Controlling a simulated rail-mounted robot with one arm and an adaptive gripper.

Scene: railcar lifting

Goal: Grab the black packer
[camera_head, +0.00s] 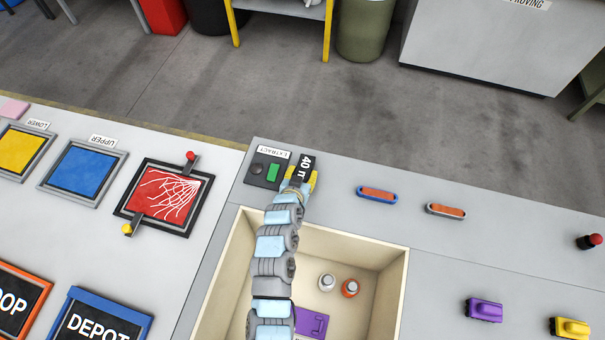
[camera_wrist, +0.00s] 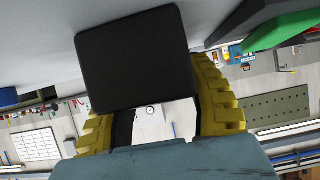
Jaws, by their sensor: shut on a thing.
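My gripper (camera_head: 301,177) has yellow fingers, which also show in the wrist view (camera_wrist: 152,118), one on each side of the block. They are shut on the black packer. My arm covers part of the bin below it. Whether the block touches the surface cannot be told.
A green button (camera_head: 273,172) on a dark panel labelled "EXTRACT" is close left of my gripper. A cream bin (camera_head: 385,262) holds two small bottles and a purple piece (camera_head: 311,322). Blue (camera_head: 377,195) and grey (camera_head: 446,210) capsules lie right, with clear grey surface between.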

